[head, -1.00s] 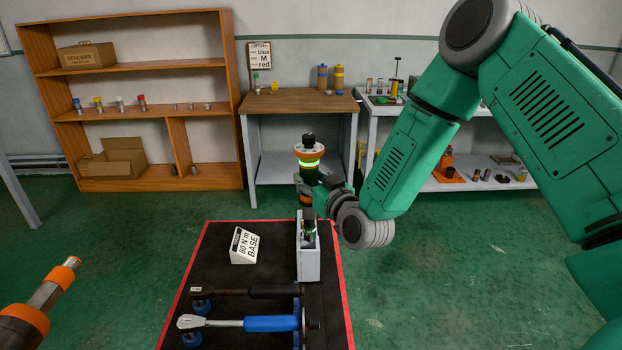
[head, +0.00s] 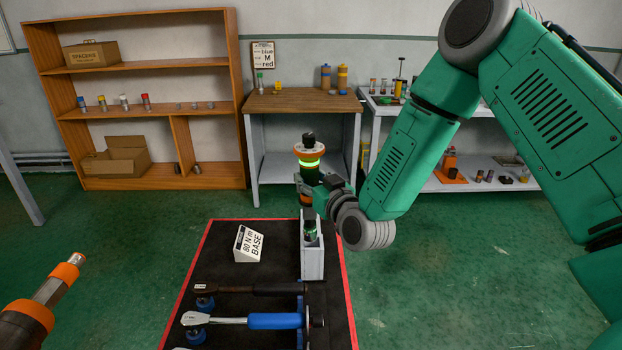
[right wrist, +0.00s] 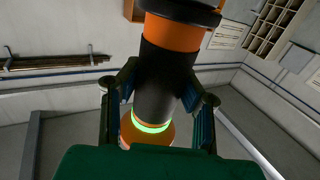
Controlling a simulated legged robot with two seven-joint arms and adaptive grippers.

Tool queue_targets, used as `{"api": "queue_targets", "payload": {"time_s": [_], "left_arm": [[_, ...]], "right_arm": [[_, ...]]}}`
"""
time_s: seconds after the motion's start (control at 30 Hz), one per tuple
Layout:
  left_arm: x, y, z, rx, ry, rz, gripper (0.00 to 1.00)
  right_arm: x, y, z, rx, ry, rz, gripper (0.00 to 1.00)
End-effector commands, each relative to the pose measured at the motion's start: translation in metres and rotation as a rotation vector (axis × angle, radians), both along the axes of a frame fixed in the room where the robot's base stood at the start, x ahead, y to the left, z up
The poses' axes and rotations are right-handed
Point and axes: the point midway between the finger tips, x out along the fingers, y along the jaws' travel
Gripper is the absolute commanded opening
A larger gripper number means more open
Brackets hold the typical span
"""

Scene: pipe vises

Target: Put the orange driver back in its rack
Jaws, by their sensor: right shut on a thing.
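The orange driver (head: 309,174) is black and orange with a glowing green ring. It stands upright in my right gripper (head: 325,185), above the far end of the grey holder. In the right wrist view the fingers (right wrist: 160,100) press on its black body from both sides, and the green ring glows below them. A grey upright holder (head: 313,265) stands on the black mat, with a dark part and a small green light in its top. I cannot tell whether this is the rack. My left gripper is not in view.
On the mat (head: 225,275) are a sign reading 80 N m BASE (head: 249,244), a dark wrench (head: 245,290) and a blue-handled wrench (head: 273,321). An orange-and-grey tool-like part (head: 50,290) juts in at lower left. A wooden-topped table (head: 300,103) stands behind.

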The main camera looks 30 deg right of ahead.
Motion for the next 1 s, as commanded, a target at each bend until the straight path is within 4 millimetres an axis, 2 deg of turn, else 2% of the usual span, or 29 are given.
{"api": "queue_targets", "payload": {"time_s": [1.0], "left_arm": [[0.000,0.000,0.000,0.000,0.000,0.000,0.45]], "right_arm": [[0.001,-0.011,0.001,0.010,-0.005,0.000,0.00]]}}
